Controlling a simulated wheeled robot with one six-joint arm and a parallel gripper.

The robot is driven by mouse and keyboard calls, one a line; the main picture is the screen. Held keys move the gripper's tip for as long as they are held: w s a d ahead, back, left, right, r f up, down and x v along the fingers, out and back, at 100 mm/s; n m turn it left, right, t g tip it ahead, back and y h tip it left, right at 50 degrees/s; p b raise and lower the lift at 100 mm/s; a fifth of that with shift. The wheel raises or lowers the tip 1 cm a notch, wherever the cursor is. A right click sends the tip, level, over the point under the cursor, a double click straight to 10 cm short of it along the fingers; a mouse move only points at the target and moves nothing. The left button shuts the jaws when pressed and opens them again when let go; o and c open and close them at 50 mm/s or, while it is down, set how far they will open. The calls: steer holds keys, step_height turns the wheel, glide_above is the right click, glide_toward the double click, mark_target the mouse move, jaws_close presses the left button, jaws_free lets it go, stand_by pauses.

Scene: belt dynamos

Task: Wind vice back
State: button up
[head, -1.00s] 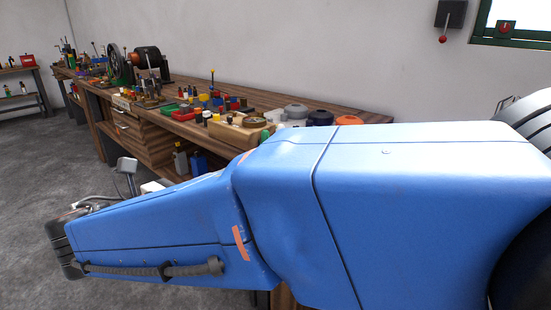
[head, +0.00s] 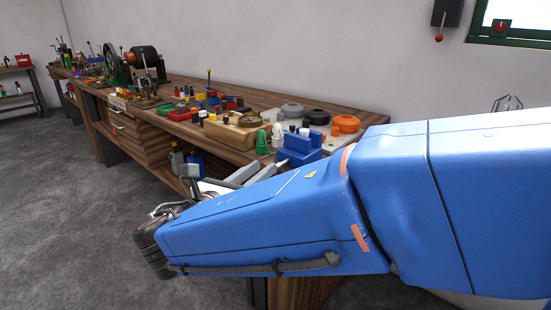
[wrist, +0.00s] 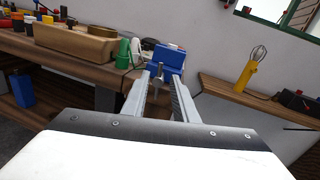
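A blue vice (head: 303,147) stands at the near right end of the long wooden bench. In the wrist view the blue vice (wrist: 170,58) is straight ahead, just beyond my fingertips. A grey metal part (wrist: 158,78), perhaps its screw end or handle, shows between the fingers. My gripper (wrist: 162,82) is open, with its two grey fingers apart. I cannot tell whether they touch the grey part. In the head view my gripper (head: 262,172) shows as grey fingers beside the bench edge, partly hidden by my blue arm.
The bench top (head: 345,108) holds a wooden block (head: 231,135), green and white cones, round grey and orange containers, and several small tools. In the wrist view a shelf at right carries a yellow lamp (wrist: 250,72). The floor at left is clear.

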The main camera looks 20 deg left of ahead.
mark_target(275, 159)
steer(key=w, duration=0.2)
steer(key=w+d, duration=0.1)
steer(key=w, duration=0.4)
steer(key=shift+w+d, duration=0.25)
steer(key=shift+w, duration=0.05)
steer(key=shift+c, duration=0.2)
jaws_close()
